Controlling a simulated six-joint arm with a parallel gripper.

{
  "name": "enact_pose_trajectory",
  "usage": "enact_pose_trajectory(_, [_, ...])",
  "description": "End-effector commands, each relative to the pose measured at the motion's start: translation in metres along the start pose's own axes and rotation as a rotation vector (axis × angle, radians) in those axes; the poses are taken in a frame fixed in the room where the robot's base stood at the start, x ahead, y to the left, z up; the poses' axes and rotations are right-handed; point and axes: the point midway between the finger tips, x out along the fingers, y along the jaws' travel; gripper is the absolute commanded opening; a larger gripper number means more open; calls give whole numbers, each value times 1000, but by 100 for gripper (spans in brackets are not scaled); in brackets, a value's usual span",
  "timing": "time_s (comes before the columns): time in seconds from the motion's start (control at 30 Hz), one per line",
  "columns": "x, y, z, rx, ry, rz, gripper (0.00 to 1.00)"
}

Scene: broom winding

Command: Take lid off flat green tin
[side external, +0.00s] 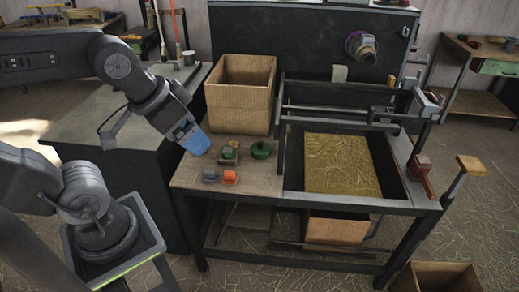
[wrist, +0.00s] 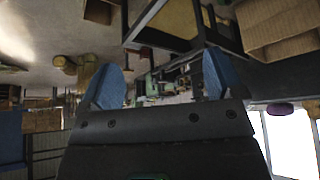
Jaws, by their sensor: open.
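A flat round green tin (side external: 260,151) sits on the brown work table, with a small dark knob-like part on top, which looks like its lid in place. My gripper (side external: 196,146), with blue fingers, is above the table's left part, to the left of the tin and apart from it. In the wrist view my two blue fingers (wrist: 162,80) stand wide apart with nothing held between them. Small objects show beyond the fingers there, too small to tell which is the tin.
Left of the tin are a green piece with tan blocks (side external: 229,154), a grey block (side external: 210,175) and an orange block (side external: 230,177). A tall open cardboard box (side external: 240,72) stands behind. A dark metal frame (side external: 283,160) around a straw-filled bin is to the right.

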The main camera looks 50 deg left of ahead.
Motion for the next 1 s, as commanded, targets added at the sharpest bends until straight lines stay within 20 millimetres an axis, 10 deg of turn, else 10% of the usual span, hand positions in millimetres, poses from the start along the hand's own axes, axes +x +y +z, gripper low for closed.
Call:
enact_pose_trajectory(0.57, [-33, 0, -19, 0, 6, 0, 100])
enact_pose_trajectory(1.0, [-40, -38, -135, -196, -39, -92, 100])
